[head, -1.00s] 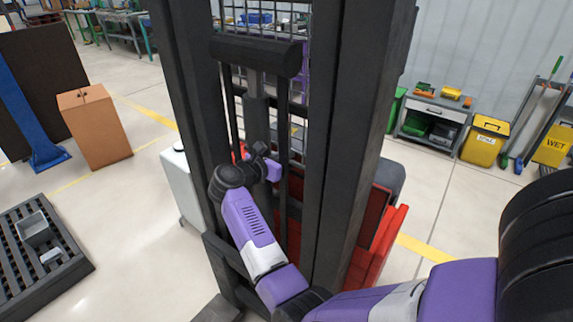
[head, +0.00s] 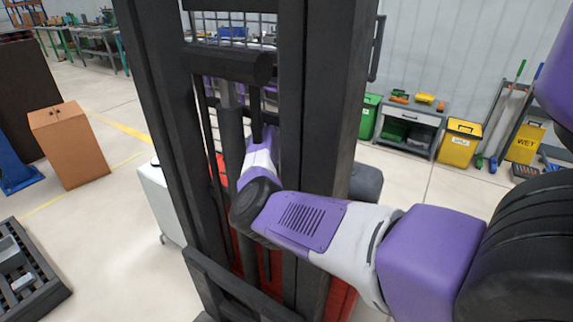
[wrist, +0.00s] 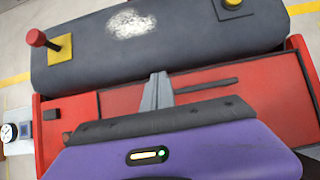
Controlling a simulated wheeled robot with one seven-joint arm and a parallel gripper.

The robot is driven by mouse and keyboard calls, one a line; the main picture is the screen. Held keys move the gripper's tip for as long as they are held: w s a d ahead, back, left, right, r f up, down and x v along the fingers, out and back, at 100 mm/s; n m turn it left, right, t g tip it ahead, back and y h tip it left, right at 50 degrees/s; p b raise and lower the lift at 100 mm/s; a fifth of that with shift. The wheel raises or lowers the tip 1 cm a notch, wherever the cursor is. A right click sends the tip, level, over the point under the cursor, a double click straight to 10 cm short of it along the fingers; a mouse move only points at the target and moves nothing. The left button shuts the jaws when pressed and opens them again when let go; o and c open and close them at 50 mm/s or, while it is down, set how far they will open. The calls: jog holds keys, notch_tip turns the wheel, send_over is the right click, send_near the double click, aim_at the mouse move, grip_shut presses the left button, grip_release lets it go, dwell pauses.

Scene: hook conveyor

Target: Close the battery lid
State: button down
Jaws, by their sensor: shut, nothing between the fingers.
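A wide dark grey padded cover (wrist: 190,45), apparently the battery lid, lies across the top of the wrist view, with a pale worn patch. It sits above a red body (wrist: 220,92); I cannot tell how far it is open. My gripper (wrist: 157,90) is shut and empty, with its fingertips at the cover's near edge; contact is unclear. In the head view, part of a grey cover (head: 366,184) shows behind the black mast (head: 312,130). My arm reaches past the mast there and the gripper is hidden.
A red knob on a yellow plate (wrist: 60,47) stands at the cover's left end. A cardboard box (head: 68,143) and a dark pallet (head: 30,275) stand left. Open floor lies between them and the mast.

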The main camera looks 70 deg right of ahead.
jog(key=shift+b+x, duration=1.65)
jog(key=shift+x, duration=0.55)
jog(key=shift+a, duration=0.1)
jog(key=shift+r, duration=0.1)
notch_tip(320, 180, up, 14)
jog(key=p, duration=0.1)
